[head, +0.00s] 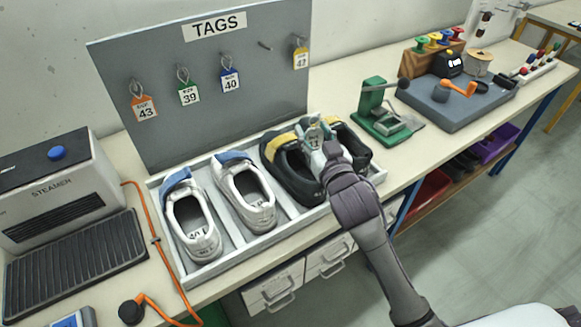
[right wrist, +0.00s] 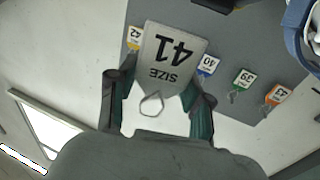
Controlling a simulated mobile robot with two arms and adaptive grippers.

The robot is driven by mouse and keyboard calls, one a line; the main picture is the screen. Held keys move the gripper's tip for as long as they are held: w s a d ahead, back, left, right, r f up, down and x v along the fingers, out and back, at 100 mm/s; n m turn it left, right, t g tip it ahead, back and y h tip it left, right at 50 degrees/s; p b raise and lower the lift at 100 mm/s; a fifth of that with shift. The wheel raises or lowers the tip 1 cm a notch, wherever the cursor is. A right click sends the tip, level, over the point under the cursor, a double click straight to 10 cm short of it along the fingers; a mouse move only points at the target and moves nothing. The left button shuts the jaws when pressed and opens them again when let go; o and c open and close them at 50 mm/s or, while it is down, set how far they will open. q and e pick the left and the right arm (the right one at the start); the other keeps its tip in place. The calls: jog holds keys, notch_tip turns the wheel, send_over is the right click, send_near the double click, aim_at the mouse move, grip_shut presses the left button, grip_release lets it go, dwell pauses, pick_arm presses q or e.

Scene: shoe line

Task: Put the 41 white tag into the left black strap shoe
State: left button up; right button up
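The white 41 tag (right wrist: 168,58) is between the fingertips of my right gripper (right wrist: 160,98) in the right wrist view, its wire loop hanging toward the palm. In the head view my right gripper (head: 316,132) is above the pair of black strap shoes, and the tag is hard to make out there. The left black strap shoe (head: 275,157) with a yellow strap stands in the tray. The right black strap shoe (head: 360,150) is partly hidden behind my gripper and wrist. My left gripper is out of view.
A grey tray (head: 237,247) holds the black shoes and two white shoes (head: 190,220) with blue straps. Behind it stands the TAGS board (head: 205,110) with several hanging tags and one bare hook (head: 264,45). A steamer (head: 55,190) is left, a green press (head: 385,120) right.

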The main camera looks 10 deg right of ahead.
jog(key=o, duration=0.5)
jog(key=shift+o, duration=0.2)
jog(key=s+d, duration=0.1)
jog(key=s, duration=1.1)
